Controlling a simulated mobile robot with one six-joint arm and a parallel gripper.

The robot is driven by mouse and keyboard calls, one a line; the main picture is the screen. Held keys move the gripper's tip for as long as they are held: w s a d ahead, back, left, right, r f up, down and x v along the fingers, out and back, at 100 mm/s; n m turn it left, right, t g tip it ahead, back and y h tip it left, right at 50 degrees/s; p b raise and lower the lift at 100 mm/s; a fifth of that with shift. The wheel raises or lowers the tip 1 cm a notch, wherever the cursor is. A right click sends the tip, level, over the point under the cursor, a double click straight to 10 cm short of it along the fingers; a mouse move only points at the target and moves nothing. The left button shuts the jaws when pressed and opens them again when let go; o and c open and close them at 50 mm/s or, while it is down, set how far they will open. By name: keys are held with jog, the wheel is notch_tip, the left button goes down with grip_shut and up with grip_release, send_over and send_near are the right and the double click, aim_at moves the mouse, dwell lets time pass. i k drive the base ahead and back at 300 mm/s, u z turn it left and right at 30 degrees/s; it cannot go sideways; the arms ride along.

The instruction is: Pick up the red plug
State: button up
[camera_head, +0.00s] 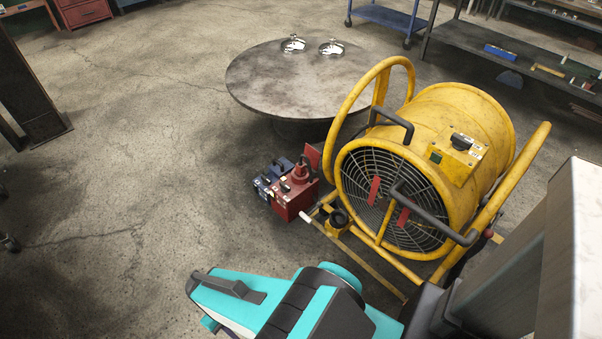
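A red round plug-like piece (301,171) stands on top of a red socket box (294,197), on the floor at the front left of the yellow fan. A raised red flap (314,155) is beside it. At this size I cannot tell whether the round piece is a loose plug or part of the box. My teal and black arm crosses the bottom of the view, nearer the camera than the box and apart from it. I cannot make out any gripper fingers.
The large yellow drum fan (455,135) with tube frame stands right of the box. Small blue socket units (270,177) adjoin the box at left. A round metal table (260,85) with two shiny items stands behind. A dark workbench (500,55) is at upper right.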

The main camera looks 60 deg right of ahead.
aim_at(300, 167)
jog(key=z, duration=0.05)
jog(key=i, duration=0.9)
jog(key=u, duration=0.05)
